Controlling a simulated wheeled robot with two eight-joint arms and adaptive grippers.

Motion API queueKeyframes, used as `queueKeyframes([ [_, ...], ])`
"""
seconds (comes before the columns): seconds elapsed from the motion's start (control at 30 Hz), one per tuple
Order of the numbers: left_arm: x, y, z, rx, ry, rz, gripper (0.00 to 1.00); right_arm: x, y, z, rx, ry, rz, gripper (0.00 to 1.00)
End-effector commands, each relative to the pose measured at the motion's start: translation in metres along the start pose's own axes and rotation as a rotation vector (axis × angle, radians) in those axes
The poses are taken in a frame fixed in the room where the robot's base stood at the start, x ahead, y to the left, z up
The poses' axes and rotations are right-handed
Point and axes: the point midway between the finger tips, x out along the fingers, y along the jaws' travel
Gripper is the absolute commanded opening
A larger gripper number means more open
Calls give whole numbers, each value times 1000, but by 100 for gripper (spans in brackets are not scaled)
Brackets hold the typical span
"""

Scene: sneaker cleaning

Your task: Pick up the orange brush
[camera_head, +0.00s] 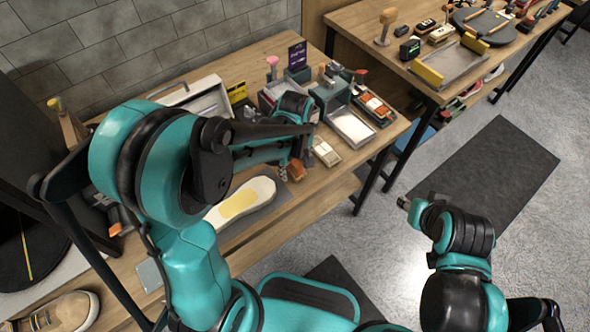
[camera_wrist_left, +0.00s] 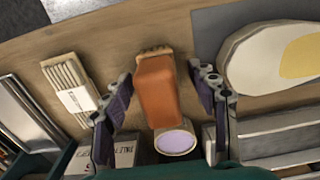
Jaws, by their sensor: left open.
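The orange brush (camera_wrist_left: 158,90) lies on the wooden table in the left wrist view, with tan bristles along its far end. My left gripper (camera_wrist_left: 161,100) is open, with one dark finger on each side of the brush and a visible gap to each. In the head view the orange brush (camera_head: 297,171) shows only in part beside my left gripper (camera_head: 288,172); my arm covers much around it. My right gripper (camera_head: 406,203) is held over the floor, away from the table; its jaws are too small to judge.
A pale shoe sole (camera_head: 240,203) lies on a grey mat right of the brush in the wrist view. A bundle of pale sticks (camera_wrist_left: 70,86) lies left of it. A round pot (camera_wrist_left: 175,142) with lilac contents sits close to the brush. Trays and boxes crowd the table's back.

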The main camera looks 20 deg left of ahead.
Motion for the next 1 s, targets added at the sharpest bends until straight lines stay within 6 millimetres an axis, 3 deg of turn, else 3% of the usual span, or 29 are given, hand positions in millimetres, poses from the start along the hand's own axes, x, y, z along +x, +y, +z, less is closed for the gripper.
queueKeyframes([
  [0.07, 8, 0, 0, 0, 0, 0, 59, 4, 0, 2, 0, 0, 0, 40],
  [0.27, 7, 0, 0, 0, 0, 0, 59, 2, 0, 1, 0, 0, 0, 40],
  [0.47, 7, 0, 0, 0, 0, 0, 6, 2, 0, 1, 0, 0, 0, 40],
  [0.5, 7, 0, 0, 1, 0, 0, 4, 2, 0, 1, 0, 0, 0, 40],
  [0.83, 4, 0, 0, 1, 0, 0, 4, 1, 0, 0, 0, 0, 0, 40],
  [1.0, -12, 0, 0, 1, 0, 0, 4, -6, 0, -5, 0, 0, 0, 40],
])
